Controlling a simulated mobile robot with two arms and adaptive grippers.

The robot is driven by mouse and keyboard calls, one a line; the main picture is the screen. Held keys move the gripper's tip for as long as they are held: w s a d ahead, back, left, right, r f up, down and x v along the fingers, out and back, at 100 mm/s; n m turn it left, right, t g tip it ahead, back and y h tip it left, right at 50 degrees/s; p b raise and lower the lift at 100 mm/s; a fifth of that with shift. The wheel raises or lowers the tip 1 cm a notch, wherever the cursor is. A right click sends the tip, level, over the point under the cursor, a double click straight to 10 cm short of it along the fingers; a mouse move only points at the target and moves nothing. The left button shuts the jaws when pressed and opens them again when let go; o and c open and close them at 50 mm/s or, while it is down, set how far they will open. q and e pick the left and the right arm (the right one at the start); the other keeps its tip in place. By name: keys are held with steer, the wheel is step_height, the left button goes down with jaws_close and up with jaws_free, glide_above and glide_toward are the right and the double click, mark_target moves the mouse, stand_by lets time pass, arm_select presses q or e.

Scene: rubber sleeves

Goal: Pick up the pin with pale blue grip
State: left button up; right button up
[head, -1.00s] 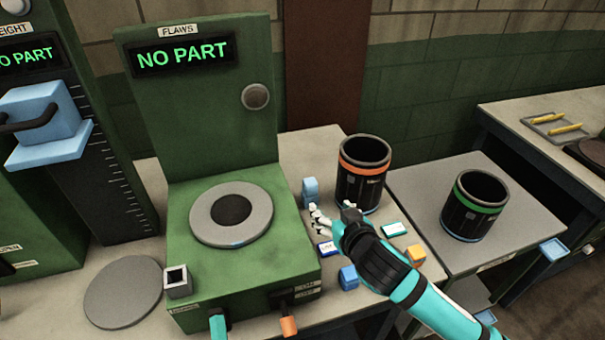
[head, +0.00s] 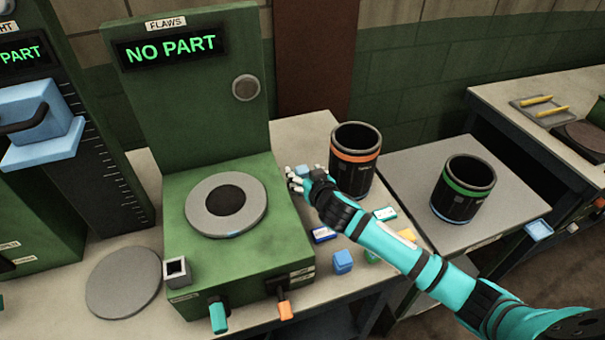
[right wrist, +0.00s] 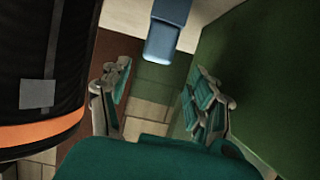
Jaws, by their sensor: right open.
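The pale blue block-like piece, seemingly the grip of the pin (head: 303,170), stands on the bench between the green flaws machine and the orange-banded pot. In the head view my right gripper (head: 297,180) is in front of it and hides most of it. In the right wrist view the blue piece (right wrist: 170,25) shows beyond the fingers, at the top and roughly between them. My right gripper (right wrist: 160,100) is open, with nothing between its fingers. The pin's lower part cannot be made out. My left gripper is not in view.
The orange-banded black pot (head: 356,158) stands close right of my right gripper, the green flaws machine (head: 245,255) close left. A blue cube (head: 342,262) and small labelled blocks (head: 384,213) lie near my right forearm. A green-banded pot (head: 464,188) stands on the side table.

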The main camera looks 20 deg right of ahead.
mark_target(304, 172)
steer(key=x, duration=0.3)
steer(key=f+p+x, duration=0.1)
steer(key=x, duration=0.1)
steer(key=shift+s+d+r, duration=0.1)
steer(key=shift+s+d, duration=0.1)
steer(key=shift+d, duration=0.1)
steer(key=c, duration=1.2)
steer(key=shift+r+b, duration=0.6)
steer(key=shift+r, duration=4.5)
steer(key=shift+c, duration=0.2)
